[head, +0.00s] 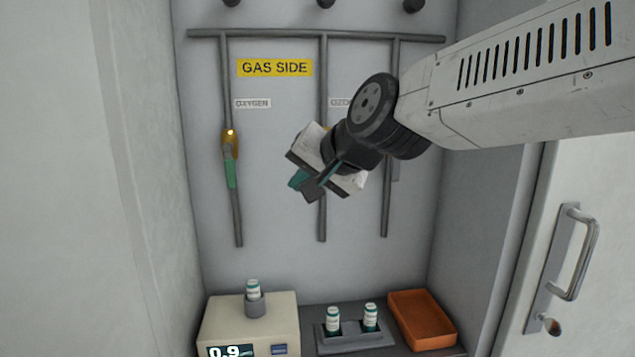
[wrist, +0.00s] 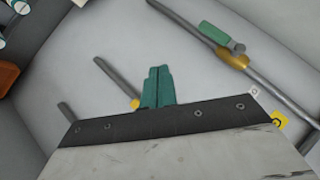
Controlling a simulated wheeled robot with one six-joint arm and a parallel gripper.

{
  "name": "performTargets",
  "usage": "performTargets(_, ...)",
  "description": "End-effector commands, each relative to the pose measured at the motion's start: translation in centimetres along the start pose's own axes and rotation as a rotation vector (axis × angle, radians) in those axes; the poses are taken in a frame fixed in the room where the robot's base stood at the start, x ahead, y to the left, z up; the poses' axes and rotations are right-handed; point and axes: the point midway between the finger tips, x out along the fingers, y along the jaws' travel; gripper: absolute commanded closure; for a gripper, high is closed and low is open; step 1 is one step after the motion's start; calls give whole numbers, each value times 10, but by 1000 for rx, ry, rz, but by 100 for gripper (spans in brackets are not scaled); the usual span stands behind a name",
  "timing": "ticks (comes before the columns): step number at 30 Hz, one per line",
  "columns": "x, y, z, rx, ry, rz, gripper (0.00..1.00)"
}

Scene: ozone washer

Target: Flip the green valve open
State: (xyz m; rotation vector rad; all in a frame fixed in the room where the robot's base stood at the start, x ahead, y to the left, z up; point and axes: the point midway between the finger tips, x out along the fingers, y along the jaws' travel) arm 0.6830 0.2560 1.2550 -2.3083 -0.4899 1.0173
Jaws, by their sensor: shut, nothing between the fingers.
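The green valve is on the left pipe, under the OXYGEN label. Its brass body (head: 230,143) has a green lever (head: 231,174) hanging down along the pipe. In the wrist view the green lever (wrist: 214,33) and brass body (wrist: 233,58) show at the upper right, the lever about in line with its pipe. My gripper (head: 304,184) is shut and empty, in front of the middle pipe and right of the green lever, apart from it. Its teal fingertips (wrist: 158,88) are together in the wrist view. The middle pipe's valve is mostly hidden behind my gripper.
A yellow GAS SIDE sign (head: 275,68) is above. The right pipe (head: 388,205) is partly behind my arm. Below stand a beige unit (head: 275,318) with a display, a grey holder (head: 355,343) with two vials, and an orange tray (head: 425,320). A door handle (head: 572,255) is at right.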

Motion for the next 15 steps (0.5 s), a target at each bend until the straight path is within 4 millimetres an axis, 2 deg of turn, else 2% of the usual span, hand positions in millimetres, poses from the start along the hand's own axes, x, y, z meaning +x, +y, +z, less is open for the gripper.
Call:
performTargets(3, -14, 10, 2, 2, 1, 1, 100)
performTargets(6, -21, 14, 4, 1, 1, 1, 100)
performTargets(15, -23, 16, 5, 1, 0, 1, 100)
